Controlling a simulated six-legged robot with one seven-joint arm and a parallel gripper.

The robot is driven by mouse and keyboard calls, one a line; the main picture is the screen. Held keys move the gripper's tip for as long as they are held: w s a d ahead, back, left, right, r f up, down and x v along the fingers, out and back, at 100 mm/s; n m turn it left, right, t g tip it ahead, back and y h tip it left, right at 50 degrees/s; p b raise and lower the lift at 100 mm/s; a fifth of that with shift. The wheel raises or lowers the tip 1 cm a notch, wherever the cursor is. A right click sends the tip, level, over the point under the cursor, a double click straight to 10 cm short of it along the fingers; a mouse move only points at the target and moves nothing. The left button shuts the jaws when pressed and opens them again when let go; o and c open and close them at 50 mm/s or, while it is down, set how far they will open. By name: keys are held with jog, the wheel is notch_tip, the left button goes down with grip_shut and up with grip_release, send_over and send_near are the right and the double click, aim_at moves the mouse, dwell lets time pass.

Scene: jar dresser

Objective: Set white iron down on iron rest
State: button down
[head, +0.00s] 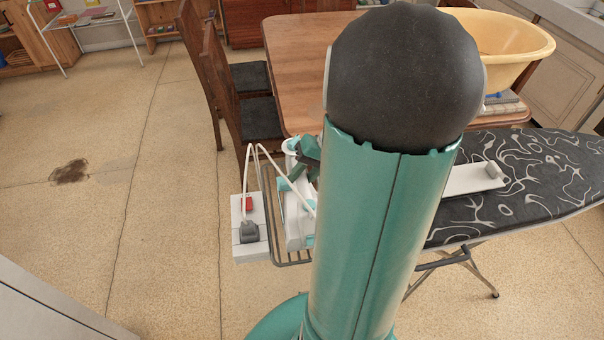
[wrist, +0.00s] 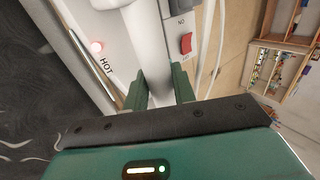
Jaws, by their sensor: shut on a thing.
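The white iron (head: 297,220), with pale teal parts, is partly hidden behind my arm in the head view. My gripper (head: 307,160) is beside its upper part. In the wrist view, my gripper's two green fingers (wrist: 160,82) are shut on a white, rounded part of the iron (wrist: 148,40). The wire iron rest (head: 292,262) extends from the left end of the ironing board, around and below the iron. My arm hides much of it, and I cannot tell whether the iron touches it.
A patterned ironing board (head: 540,165) lies right, with a white strip (head: 468,180) on it. A white socket box (head: 250,243) with plug, cord and red switch adjoins the rest. A white panel marked HOT (wrist: 100,75) has a red light. A wooden table (head: 295,45) and chairs stand behind.

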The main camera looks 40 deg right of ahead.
jog(key=shift+w+f, duration=0.1)
jog(key=shift+w, duration=0.2)
jog(key=shift+s, duration=0.3)
jog(key=c, duration=1.6)
grip_release()
jog(key=shift+w+f, duration=0.15)
jog(key=shift+w, duration=0.05)
jog(key=o, duration=0.5)
jog(key=shift+s, duration=0.2)
jog(key=shift+o, duration=0.2)
jog(key=shift+w, duration=0.15)
jog(key=v, duration=1.3)
jog(key=shift+d+r, duration=0.15)
jog(key=shift+r, duration=0.2)
